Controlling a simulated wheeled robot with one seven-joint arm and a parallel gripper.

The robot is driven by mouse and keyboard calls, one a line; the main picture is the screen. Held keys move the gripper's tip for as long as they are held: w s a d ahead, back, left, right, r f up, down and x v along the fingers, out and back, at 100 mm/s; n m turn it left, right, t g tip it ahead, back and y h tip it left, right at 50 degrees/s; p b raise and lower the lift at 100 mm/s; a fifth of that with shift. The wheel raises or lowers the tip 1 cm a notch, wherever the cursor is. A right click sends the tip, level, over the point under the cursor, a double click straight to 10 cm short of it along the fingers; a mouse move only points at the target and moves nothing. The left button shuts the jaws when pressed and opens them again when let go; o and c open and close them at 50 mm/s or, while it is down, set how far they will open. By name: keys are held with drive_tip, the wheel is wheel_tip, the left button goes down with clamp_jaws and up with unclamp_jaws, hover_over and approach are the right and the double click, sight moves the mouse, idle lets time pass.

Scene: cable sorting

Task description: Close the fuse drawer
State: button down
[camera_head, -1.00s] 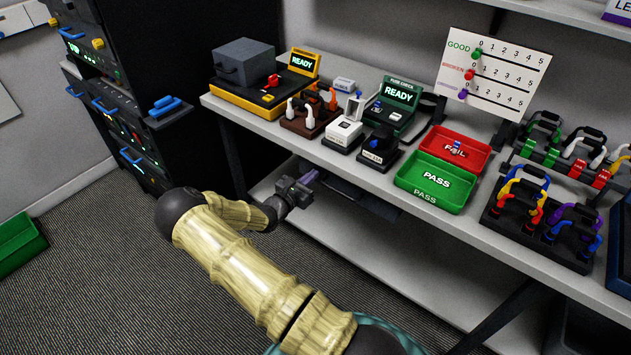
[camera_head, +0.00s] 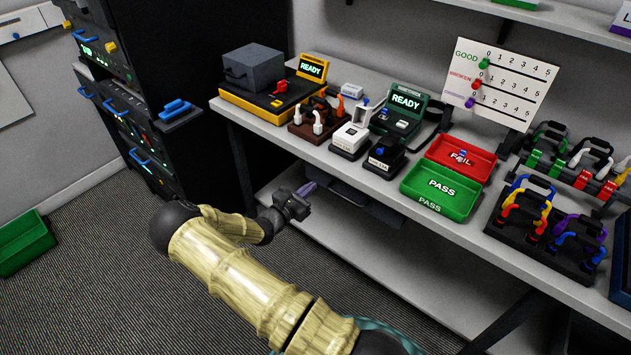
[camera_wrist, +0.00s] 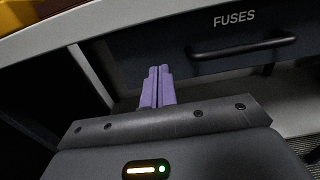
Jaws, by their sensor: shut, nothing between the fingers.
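The fuse drawer (camera_head: 366,201) is a dark front under the bench top, partly hidden behind my gripper in the head view. In the wrist view, the drawer front (camera_wrist: 288,58) carries the label FUSES and a dark bar handle (camera_wrist: 243,47). My gripper (camera_head: 308,188) is low in front of the bench, by the drawer's left end. Its purple fingers (camera_wrist: 158,85) are together and empty, to the left of the handle in the wrist view. I cannot tell whether they touch the drawer, or how far out it stands.
The bench edge (camera_head: 440,232) runs above the drawer. On top are test units, a green PASS tray (camera_head: 436,206), a red FAIL tray (camera_head: 478,168) and racks of cables. A lower shelf (camera_head: 400,258) lies beneath. A black rack cabinet (camera_head: 215,140) stands left.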

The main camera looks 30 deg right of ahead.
drive_tip(key=v, duration=1)
drive_tip(key=shift+s+b, duration=0.2)
drive_tip(key=shift+b, duration=0.1)
drive_tip(key=shift+d, duration=0.1)
